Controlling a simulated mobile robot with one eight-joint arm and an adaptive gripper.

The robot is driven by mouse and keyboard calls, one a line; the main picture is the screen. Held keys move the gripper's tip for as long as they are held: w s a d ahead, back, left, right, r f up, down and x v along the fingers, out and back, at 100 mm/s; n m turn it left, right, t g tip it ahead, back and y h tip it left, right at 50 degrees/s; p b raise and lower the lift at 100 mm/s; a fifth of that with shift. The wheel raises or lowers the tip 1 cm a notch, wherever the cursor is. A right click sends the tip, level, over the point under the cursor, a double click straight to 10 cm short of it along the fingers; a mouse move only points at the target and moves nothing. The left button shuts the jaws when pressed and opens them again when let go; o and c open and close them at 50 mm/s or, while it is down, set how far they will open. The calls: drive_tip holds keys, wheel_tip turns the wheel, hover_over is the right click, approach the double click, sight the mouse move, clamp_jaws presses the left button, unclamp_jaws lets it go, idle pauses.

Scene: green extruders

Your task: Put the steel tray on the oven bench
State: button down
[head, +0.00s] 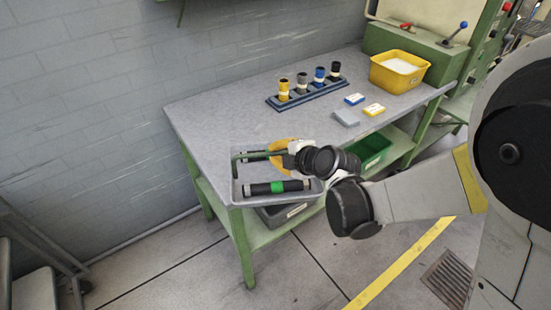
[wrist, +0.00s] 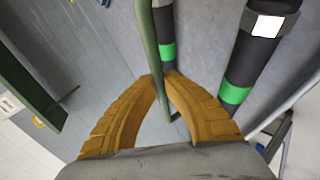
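The steel tray (head: 318,186) is at the near-left corner of a grey-topped bench with green legs (head: 200,110). It holds black cylinders with green bands (head: 277,187); two also show in the wrist view (wrist: 238,92). A green bar-like handle (head: 250,155) rises over the tray. My gripper (head: 272,153) has yellow fingers at this handle. In the wrist view, the fingertips (wrist: 160,78) are close together with the green bar (wrist: 148,35) between them. I cannot tell whether the tray rests on the bench or hangs just above it.
A rack of several coloured cylinders (head: 308,93), small boxes (head: 347,118) and a yellow bin (head: 399,72) stand farther back. A green machine with levers (head: 420,50) is at the back right. A green bin (head: 370,150) is below. The bench top's left half is clear.

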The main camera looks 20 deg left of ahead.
drive_tip(key=shift+f, duration=0.3)
drive_tip(key=shift+f, duration=0.15)
drive_tip(key=c, duration=1.6)
unclamp_jaws()
drive_tip(key=shift+s+d+r, duration=0.1)
drive_tip(key=shift+d+r, duration=0.05)
drive_tip(key=shift+r, duration=0.25)
drive_tip(key=p+v, duration=0.4)
drive_tip(key=v, duration=0.7)
drive_tip(key=shift+s+d+r, duration=0.15)
drive_tip(key=shift+d, duration=0.1)
